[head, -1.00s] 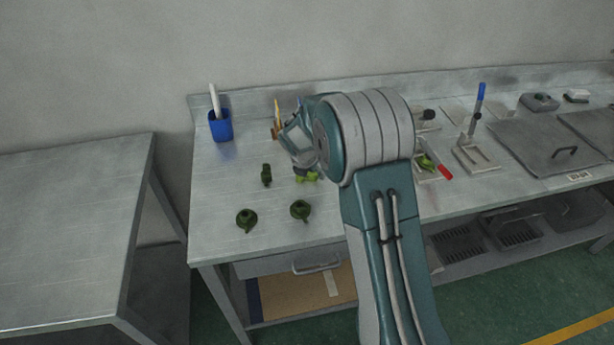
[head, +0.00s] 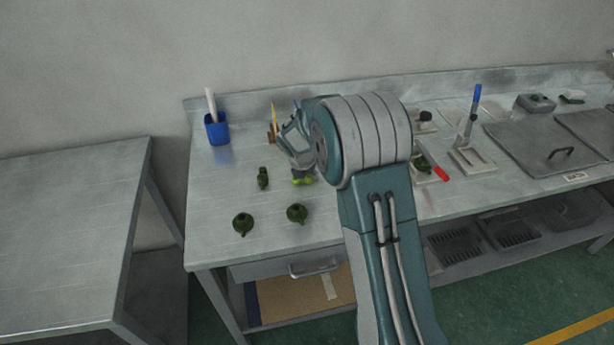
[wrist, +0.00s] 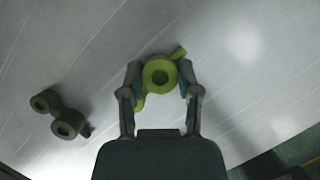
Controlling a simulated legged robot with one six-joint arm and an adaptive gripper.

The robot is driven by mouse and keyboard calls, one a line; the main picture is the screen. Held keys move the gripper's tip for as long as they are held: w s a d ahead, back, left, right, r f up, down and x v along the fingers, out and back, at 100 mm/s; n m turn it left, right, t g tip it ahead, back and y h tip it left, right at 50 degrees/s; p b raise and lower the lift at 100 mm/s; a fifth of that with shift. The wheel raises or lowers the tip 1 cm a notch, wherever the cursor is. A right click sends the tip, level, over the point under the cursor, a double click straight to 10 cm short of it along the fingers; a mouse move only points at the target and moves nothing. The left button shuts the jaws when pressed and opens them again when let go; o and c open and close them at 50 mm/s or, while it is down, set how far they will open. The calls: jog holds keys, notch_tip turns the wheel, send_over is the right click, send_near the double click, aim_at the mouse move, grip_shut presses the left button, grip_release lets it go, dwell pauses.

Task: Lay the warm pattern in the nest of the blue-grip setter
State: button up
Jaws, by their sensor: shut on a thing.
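The warm pattern is a bright yellow-green ring-shaped piece with small stubs (wrist: 160,74), and it also shows in the head view (head: 303,180). My gripper (wrist: 162,82) has its two fingers closed on either side of it in the wrist view. In the head view my gripper (head: 302,168) is over the left part of the bench, partly hidden by my arm. I cannot tell whether the pattern is clear of the bench. The blue-grip setter (head: 472,158) stands to the right, its blue grip (head: 477,92) upright; its pale nest looks empty.
Dark green patterns lie near my gripper, two in front (head: 243,224) (head: 297,213) and one to the left (head: 263,178). A red-grip setter (head: 441,174) with a green piece lies between my arm and the blue-grip setter. A blue cup (head: 217,130) stands back left.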

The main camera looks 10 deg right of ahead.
notch_tip(320, 180, up, 3)
jog(key=shift+f, duration=0.1)
jog(key=s+d+r, duration=0.2)
jog(key=s+r, duration=0.7)
jog(key=s, duration=0.5)
jog(key=shift+r, duration=0.3)
